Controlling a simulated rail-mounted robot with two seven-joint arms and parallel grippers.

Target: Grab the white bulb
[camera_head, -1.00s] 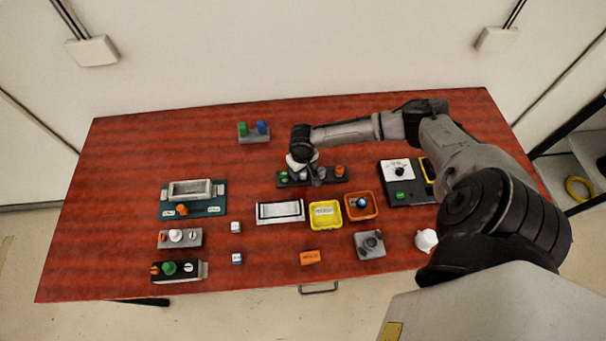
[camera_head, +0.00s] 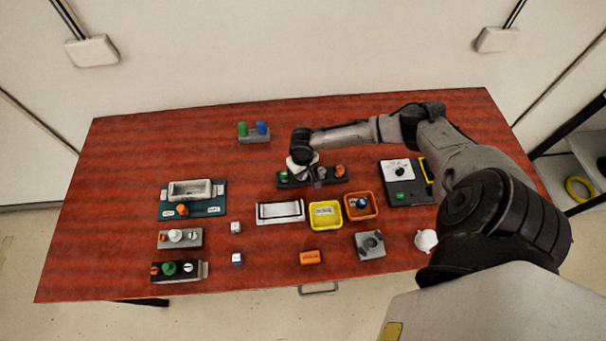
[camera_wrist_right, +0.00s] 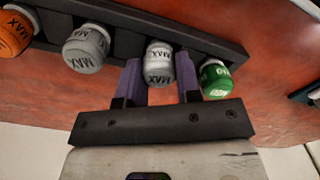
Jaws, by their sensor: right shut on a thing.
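The white bulb (camera_wrist_right: 160,62) sits in a dark rack in the right wrist view, between a grey bulb (camera_wrist_right: 86,48) and a green bulb (camera_wrist_right: 215,78). My right gripper (camera_wrist_right: 160,80) has one purple finger on each side of the white bulb and is shut on it. In the head view my right gripper (camera_head: 303,167) is over the left half of the dark rack (camera_head: 328,182) and hides the white bulb there. An orange bulb (camera_wrist_right: 14,34) is at the rack's other end. My left gripper is not in view.
A yellow bin (camera_head: 325,222) and an orange bin (camera_head: 375,212) stand in front of the rack. A grey block with green and blue bulbs (camera_head: 254,133) is behind, to the left. The red table is clear around its back left.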

